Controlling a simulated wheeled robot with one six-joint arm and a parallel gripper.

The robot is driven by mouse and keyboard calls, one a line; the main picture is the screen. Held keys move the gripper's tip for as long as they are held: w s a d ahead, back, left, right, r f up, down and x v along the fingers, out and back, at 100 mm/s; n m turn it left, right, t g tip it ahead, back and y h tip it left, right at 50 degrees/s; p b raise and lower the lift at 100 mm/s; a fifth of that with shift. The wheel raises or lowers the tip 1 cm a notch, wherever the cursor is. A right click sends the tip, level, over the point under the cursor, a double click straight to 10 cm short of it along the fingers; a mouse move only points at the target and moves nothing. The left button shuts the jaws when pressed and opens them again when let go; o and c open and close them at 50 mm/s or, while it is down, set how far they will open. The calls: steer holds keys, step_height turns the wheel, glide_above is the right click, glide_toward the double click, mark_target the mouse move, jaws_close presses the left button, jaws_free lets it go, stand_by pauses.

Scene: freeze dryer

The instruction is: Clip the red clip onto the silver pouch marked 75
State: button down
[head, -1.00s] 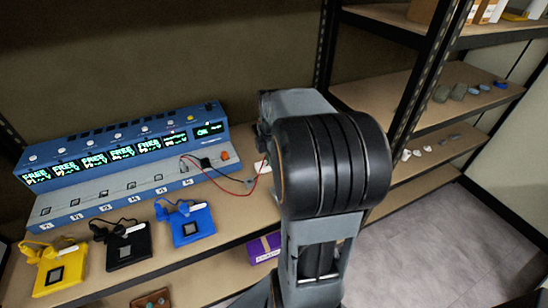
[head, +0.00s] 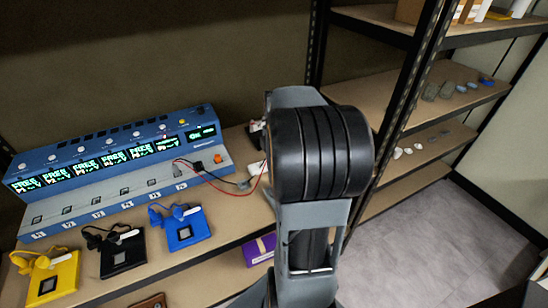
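My arm (head: 320,150) stands in the middle of the head view and hides part of the bench behind it. My gripper is not visible. A red wire (head: 240,192) and a black wire run from the right end of a blue device (head: 110,165) toward my arm. I cannot make out a red clip at the wire's end. No silver pouch marked 75 can be made out. Small grey items (head: 431,92) lie on a shelf at the right, too small to identify or read.
Yellow (head: 50,280), black (head: 122,252) and blue (head: 181,229) cased items lie along the bench (head: 235,222) in front of the device. A purple box (head: 260,248) sits below the bench edge. A dark shelf post (head: 410,90) stands right of my arm. Grey floor is open at right.

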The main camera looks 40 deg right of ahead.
steer(key=shift+r, duration=0.1)
steer(key=r+p, duration=0.1)
steer(key=p, duration=0.2)
steer(key=shift+s+r, duration=0.1)
steer(key=shift+r, duration=0.25)
steer(key=shift+s+a+r+p, duration=0.15)
steer(key=shift+r+p, duration=0.1)
steer(key=shift+p, duration=1.55)
steer(key=shift+s+a+f+p, duration=0.1)
steer(key=shift+f+p, duration=0.1)
steer(key=shift+p, duration=1.05)
steer(key=shift+f+p, duration=0.45)
steer(key=shift+f, duration=0.3)
steer(key=shift+w+d+f, duration=0.25)
steer(key=shift+w+f, duration=0.05)
steer(key=shift+f, duration=0.15)
steer(key=shift+f+b, duration=2.4)
steer(key=shift+f, duration=0.4)
steer(key=shift+f+b, duration=0.9)
steer(key=shift+f, duration=0.35)
